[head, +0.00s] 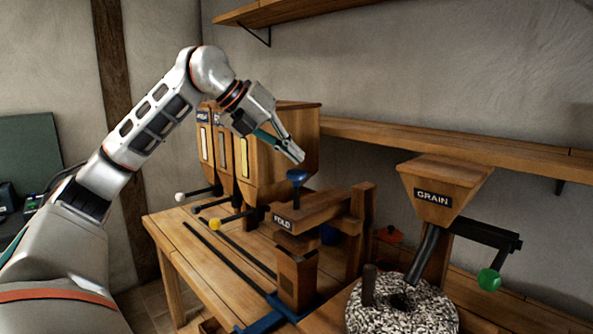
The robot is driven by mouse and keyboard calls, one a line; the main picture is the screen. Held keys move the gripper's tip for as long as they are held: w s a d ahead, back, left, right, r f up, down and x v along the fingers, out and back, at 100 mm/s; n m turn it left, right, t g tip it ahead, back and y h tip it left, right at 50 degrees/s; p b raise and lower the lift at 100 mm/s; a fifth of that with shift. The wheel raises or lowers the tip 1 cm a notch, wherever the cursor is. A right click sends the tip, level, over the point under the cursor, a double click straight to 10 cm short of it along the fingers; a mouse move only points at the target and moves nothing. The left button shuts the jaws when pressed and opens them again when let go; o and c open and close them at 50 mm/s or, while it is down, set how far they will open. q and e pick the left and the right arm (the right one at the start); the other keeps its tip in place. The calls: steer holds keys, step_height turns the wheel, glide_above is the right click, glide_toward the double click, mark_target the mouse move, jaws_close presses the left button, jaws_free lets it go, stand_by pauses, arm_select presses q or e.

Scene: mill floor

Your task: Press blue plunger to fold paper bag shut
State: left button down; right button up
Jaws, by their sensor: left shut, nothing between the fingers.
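The blue plunger (298,176) stands upright on top of the wooden fold press (318,208), which bears a FOLD label. My left gripper (299,158) is shut and empty, with its fingertips just above the plunger's blue head; I cannot tell whether they touch it. Below the press arm stands a brown block-like shape (297,278), which may be the paper bag, on a blue base. My right gripper is not in view.
A wooden bench (172,227) carries dispensers (262,155) with white and yellow knobbed levers. At the right are a GRAIN hopper (440,180), a green-knobbed crank (489,279) and a round millstone (428,310). A shelf (450,147) runs along the wall behind.

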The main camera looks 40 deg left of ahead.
mark_target(291, 171)
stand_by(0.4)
arm_select(q)
steer(key=shift+f, duration=0.15)
steer(key=shift+f, duration=0.25)
stand_by(0.4)
steer(key=shift+f+b, duration=1.45)
steer(key=shift+f, duration=0.7)
stand_by(1.6)
steer(key=shift+r, duration=0.1)
stand_by(0.4)
steer(key=shift+r+p, duration=1.1)
steer(key=shift+p, duration=0.2)
steer(key=shift+r+p, duration=1.35)
steer(key=shift+p, duration=0.2)
